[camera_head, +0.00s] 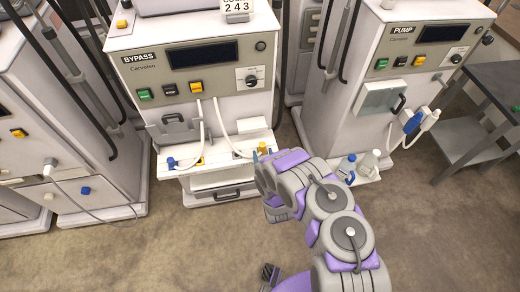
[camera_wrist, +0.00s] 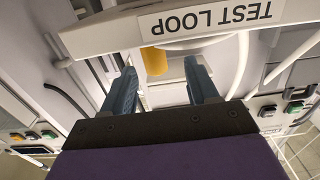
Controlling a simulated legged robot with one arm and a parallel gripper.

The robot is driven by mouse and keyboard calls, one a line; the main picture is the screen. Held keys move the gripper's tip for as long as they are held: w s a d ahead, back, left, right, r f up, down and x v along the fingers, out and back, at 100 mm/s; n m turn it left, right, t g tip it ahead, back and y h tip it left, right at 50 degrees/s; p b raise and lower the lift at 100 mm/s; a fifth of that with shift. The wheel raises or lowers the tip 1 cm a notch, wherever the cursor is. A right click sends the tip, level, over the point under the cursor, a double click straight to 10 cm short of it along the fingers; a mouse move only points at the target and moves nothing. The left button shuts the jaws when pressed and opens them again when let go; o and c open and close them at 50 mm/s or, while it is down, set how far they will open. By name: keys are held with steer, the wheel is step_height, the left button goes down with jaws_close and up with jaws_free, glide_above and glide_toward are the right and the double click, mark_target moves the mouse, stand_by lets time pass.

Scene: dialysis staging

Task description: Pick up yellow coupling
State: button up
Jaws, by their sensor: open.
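The yellow coupling (camera_head: 262,147) is at the right end of the shelf on the front of the BYPASS machine. In the wrist view the yellow coupling (camera_wrist: 153,61) shows as a rounded yellow piece just past the fingertips, between them in the picture. A white ledge labelled TEST LOOP crosses in front of it and hides part of it. My gripper (camera_wrist: 160,72) is open, with a dark finger on each side of the coupling. In the head view my gripper (camera_head: 263,160) is at the shelf's right end, partly hidden by my arm. Contact cannot be told.
The BYPASS machine (camera_head: 190,62) has white hoses and a blue coupling (camera_head: 171,162) at the shelf's left. The PUMP machine (camera_head: 352,130) stands right, with bottles (camera_head: 368,162) on its low shelf. A grey side table (camera_head: 498,82) is far right. The floor in front is clear.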

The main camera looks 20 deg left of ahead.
mark_target(263, 149)
steer(key=shift+w+d+r, duration=0.1)
steer(key=shift+w+d, duration=0.2)
steer(key=shift+d, duration=0.05)
steer(key=x, duration=0.1)
steer(key=b+x, duration=0.1)
steer(key=x, duration=0.1)
steer(key=b+x, duration=0.1)
steer(key=shift+w+a+f, duration=0.15)
steer(key=shift+a+f, duration=0.05)
steer(key=shift+f, duration=0.15)
steer(key=shift+w+a, duration=0.1)
steer(key=shift+a, duration=0.35)
steer(key=shift+d+r, duration=0.15)
steer(key=shift+d, duration=0.4)
steer(key=c, duration=0.5)
steer(key=shift+a, duration=0.2)
steer(key=c, duration=0.5)
